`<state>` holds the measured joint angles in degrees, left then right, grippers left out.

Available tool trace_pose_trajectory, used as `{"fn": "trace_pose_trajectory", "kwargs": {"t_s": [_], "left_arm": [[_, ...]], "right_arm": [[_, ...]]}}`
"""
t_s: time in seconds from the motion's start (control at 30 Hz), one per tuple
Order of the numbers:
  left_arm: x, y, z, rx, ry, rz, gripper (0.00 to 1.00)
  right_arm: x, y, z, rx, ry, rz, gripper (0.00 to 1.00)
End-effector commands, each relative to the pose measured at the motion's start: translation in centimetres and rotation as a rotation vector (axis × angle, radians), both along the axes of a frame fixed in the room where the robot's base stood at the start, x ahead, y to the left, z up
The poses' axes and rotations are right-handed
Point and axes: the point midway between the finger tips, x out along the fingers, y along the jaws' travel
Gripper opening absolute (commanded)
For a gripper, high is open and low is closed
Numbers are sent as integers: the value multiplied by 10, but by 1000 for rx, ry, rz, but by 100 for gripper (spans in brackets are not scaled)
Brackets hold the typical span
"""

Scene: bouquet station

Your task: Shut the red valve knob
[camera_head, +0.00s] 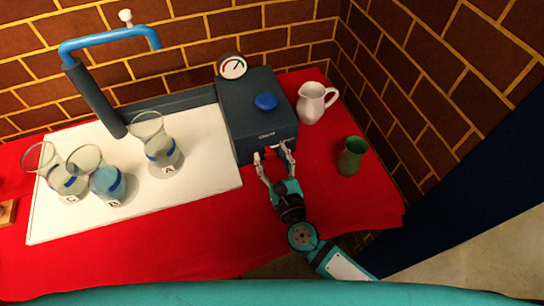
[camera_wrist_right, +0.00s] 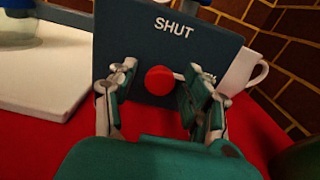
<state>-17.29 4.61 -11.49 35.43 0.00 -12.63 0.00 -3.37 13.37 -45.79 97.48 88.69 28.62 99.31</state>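The red valve knob (camera_wrist_right: 159,80) is on the front face of a dark blue-grey box (camera_head: 246,110). White lettering reading SHUT stands above the knob in the right wrist view. My right gripper (camera_head: 274,155) is at the front of the box, with its two fingers spread on either side of the knob. In the right wrist view the fingers (camera_wrist_right: 158,82) show gaps to the knob on both sides, so it is open. A small pale pointer shows at the knob's right side, partly behind the right finger. My left gripper is in neither view.
A blue knob (camera_head: 265,101) and a round gauge (camera_head: 232,67) are on the box. A white pitcher (camera_head: 313,103) and a green cup (camera_head: 351,156) stand to the right. Several glass vases stand on the white board (camera_head: 212,165) at left, below a blue faucet (camera_head: 108,36).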

Motion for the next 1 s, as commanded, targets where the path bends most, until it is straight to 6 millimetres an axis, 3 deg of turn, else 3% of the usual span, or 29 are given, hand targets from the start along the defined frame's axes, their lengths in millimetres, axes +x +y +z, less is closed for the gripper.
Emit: {"fn": "trace_pose_trajectory", "kwargs": {"t_s": [0.03, 0.37, 0.73, 1.0], "left_arm": [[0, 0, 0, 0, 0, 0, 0], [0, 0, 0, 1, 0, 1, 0], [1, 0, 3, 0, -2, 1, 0], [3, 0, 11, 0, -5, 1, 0]], "right_arm": [[0, 0, 0, 0, 0, 0, 42], [0, 0, 0, -1, 0, 0, 0], [-1, 0, 0, -55, -17, -1, 0], [-1, 0, 1, -231, -74, -2, 0]]}}
